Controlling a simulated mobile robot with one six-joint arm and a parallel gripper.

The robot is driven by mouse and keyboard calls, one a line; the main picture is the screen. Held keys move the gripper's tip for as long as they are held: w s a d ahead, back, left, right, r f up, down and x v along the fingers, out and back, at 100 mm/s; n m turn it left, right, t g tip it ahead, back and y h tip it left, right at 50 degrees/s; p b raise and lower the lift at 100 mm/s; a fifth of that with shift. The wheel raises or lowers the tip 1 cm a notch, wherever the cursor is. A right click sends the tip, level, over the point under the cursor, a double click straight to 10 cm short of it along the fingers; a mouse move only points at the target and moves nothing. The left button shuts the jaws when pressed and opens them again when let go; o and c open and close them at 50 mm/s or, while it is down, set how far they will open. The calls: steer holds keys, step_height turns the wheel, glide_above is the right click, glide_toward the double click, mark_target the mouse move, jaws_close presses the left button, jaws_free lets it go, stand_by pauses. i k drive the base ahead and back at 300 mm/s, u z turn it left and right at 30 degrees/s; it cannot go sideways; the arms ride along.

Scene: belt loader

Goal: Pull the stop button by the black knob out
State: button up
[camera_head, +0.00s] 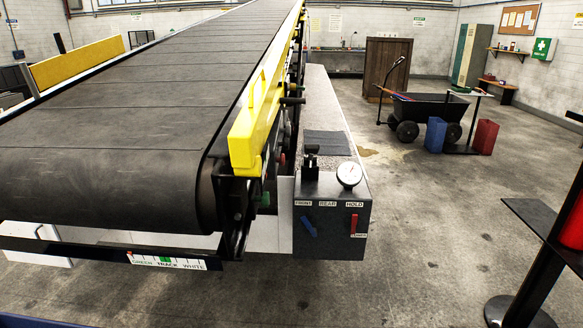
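I cannot clearly make out a stop button. A dark control box (331,240) stands at the near end of the belt loader, right of the belt. A black knob-like handle (311,150) stands upright on its top. Another black knob (292,101) sticks out to the right from the loader's side, beyond the yellow guard. A red knob (282,160) and a green knob (265,199) sit low beside the guard, partly hidden. The box front has a blue lever (309,227), tilted, and a red lever (354,223), upright. My gripper is not in view.
The wide black belt (100,150) fills the left, with a yellow guard (253,120) along its right edge. A black post (545,255) stands at right. Floor right of the box is clear; a black cart (428,108) stands beyond.

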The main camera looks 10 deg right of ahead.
mark_target(282, 159)
steer(key=u, duration=0.3)
steer(key=k, duration=0.15)
steer(key=z, duration=0.6)
steer(key=i, duration=0.8)
steer(key=z, duration=0.65)
steer(key=k, duration=0.15)
steer(key=u, duration=2.4)
